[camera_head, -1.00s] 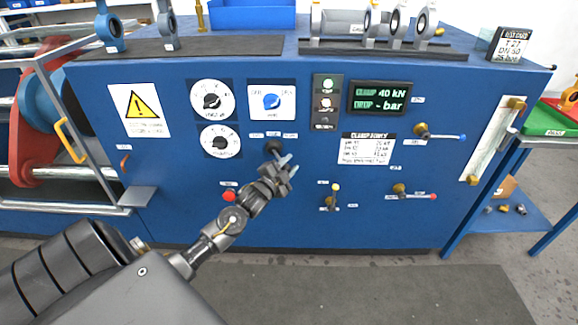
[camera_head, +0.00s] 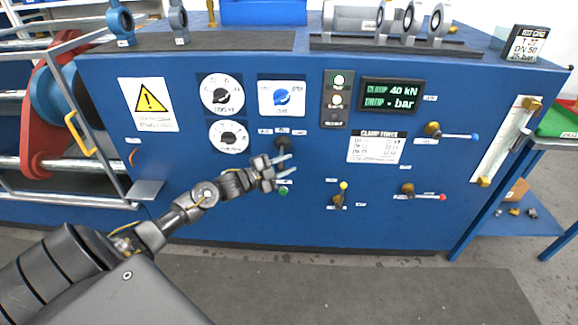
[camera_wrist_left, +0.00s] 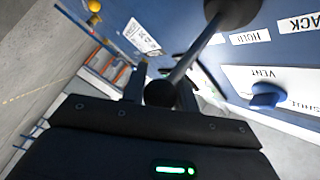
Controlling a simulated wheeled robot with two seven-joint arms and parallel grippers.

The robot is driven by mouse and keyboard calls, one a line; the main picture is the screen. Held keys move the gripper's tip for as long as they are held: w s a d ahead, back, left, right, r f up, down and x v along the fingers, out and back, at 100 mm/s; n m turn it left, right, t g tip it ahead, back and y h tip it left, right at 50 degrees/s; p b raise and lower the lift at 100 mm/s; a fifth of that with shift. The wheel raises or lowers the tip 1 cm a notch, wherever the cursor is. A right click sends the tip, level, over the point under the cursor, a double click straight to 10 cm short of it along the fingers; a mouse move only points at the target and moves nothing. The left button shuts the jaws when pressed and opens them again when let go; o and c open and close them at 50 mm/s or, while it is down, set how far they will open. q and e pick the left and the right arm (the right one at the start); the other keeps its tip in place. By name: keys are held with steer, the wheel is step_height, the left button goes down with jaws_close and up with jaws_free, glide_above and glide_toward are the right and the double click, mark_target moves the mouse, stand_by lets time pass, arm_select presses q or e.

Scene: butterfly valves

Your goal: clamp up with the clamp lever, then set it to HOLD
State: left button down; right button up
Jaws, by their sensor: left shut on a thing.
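The clamp lever has a dark round base on the blue panel (camera_head: 283,142), below the blue vent knob (camera_head: 282,97). In the left wrist view its thin rod runs from the base down to a black ball knob (camera_wrist_left: 160,93) between my fingers. My left gripper (camera_head: 284,166) is shut on this lever, with fingers pointing right in the head view. The HOLD label (camera_wrist_left: 250,37) and the BACK label (camera_wrist_left: 300,22) lie to the right of the rod in the wrist view. The display (camera_head: 391,95) reads CLAMP 40 kN and DROP - bar. My right gripper is not in view.
A green button (camera_head: 283,190) sits just below my fingers.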

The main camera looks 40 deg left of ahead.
arm_select(q)
steer(key=shift+s+a+h, duration=0.1)
steer(key=shift+a+h, duration=0.05)
steer(key=shift+h, duration=0.15)
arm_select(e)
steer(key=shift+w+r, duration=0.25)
arm_select(q)
steer(key=c, duration=1.1)
jaws_free()
steer(key=v, duration=1)
steer(key=shift+s+a+r, duration=0.1)
steer(key=shift+s, duration=0.3)
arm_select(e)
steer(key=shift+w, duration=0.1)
